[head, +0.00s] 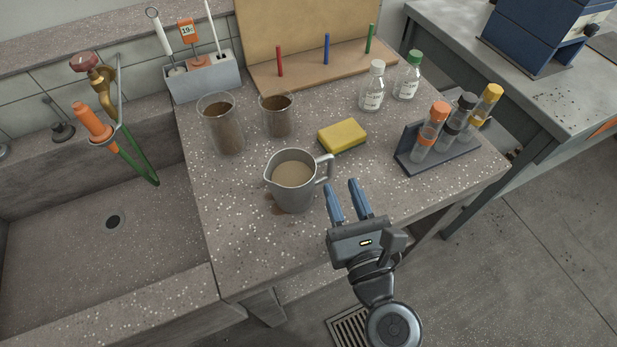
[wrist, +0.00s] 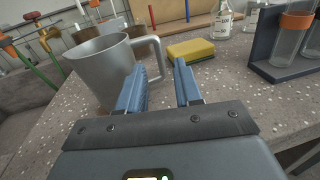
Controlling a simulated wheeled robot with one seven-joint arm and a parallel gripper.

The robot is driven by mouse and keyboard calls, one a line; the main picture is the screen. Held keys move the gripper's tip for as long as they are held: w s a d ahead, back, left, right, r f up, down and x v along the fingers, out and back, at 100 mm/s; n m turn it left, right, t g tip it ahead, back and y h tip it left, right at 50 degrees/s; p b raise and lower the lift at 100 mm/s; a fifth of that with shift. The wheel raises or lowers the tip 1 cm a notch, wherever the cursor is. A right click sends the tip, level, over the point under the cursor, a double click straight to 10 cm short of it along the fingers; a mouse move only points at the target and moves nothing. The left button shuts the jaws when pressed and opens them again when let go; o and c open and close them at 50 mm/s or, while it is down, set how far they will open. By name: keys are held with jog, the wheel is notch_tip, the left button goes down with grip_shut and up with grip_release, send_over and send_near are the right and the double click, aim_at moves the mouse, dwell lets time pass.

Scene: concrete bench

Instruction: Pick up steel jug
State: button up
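The steel jug (head: 291,185) stands upright on the speckled bench, near its front left part, with light brown liquid inside. Its handle is on the right side. My gripper (head: 348,188) is open and empty, just right of the jug and its handle in the head view. In the wrist view the jug (wrist: 104,68) is at the left, and its handle (wrist: 152,50) rises beyond the left blue finger. My fingertips (wrist: 158,72) are apart with nothing between them. I cannot tell whether the left finger touches the jug.
A yellow sponge (head: 342,136) lies behind the gripper. Two beakers of brown liquid (head: 225,128) (head: 277,116) stand behind the jug. A tube rack (head: 437,153) is at right, two bottles (head: 372,90) (head: 407,78) behind. A sink (head: 110,245) lies left.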

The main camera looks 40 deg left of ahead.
aim_at(332, 167)
jog(key=shift+x, duration=3.55)
jog(key=shift+f, duration=0.1)
jog(key=shift+c, duration=0.3)
grip_shut()
